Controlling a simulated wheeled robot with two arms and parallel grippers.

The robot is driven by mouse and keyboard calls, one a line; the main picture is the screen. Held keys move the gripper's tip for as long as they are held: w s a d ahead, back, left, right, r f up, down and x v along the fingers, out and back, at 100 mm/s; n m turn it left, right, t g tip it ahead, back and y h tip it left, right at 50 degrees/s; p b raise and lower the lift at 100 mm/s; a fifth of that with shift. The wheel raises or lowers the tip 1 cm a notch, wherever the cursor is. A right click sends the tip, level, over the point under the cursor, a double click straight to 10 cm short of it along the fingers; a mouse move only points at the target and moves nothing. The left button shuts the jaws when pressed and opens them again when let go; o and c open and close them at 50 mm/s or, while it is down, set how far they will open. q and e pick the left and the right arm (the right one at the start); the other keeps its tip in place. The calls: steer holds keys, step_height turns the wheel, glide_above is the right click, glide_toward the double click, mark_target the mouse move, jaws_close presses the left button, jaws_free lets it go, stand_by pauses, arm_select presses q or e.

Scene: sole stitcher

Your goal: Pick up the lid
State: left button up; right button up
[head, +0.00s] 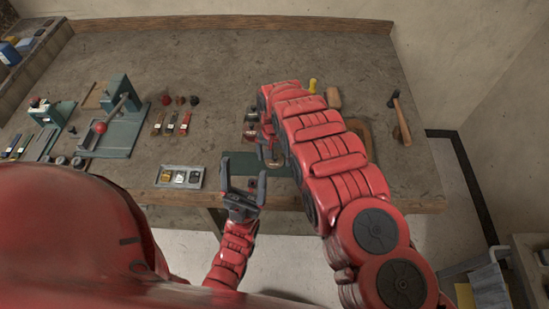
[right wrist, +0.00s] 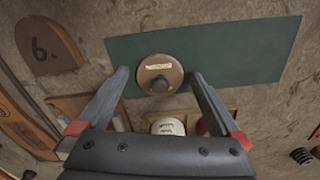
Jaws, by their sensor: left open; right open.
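The lid (right wrist: 160,70) is a round brown disc with a pale label and a dark knob, lying on a dark green mat (right wrist: 235,48) in the right wrist view. My right gripper (right wrist: 157,76) is open, with its fingers on either side of the lid as seen from the wrist; I cannot tell how far above it they are. In the head view my right arm hides most of that gripper and the lid. My left gripper (head: 243,170) is open and empty at the bench's front edge, by the mat (head: 238,158).
A pale round-topped item (right wrist: 168,127) is just below the lid in the right wrist view. A brown piece marked 6 (right wrist: 48,45) lies left. In the head view, a metal tray (head: 180,177) and a green press (head: 112,128) stand left, a hammer (head: 400,118) right. The back bench is clear.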

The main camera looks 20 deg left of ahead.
steer(key=c, duration=1.2)
steer(key=shift+w+r, duration=0.1)
steer(key=shift+c, duration=0.2)
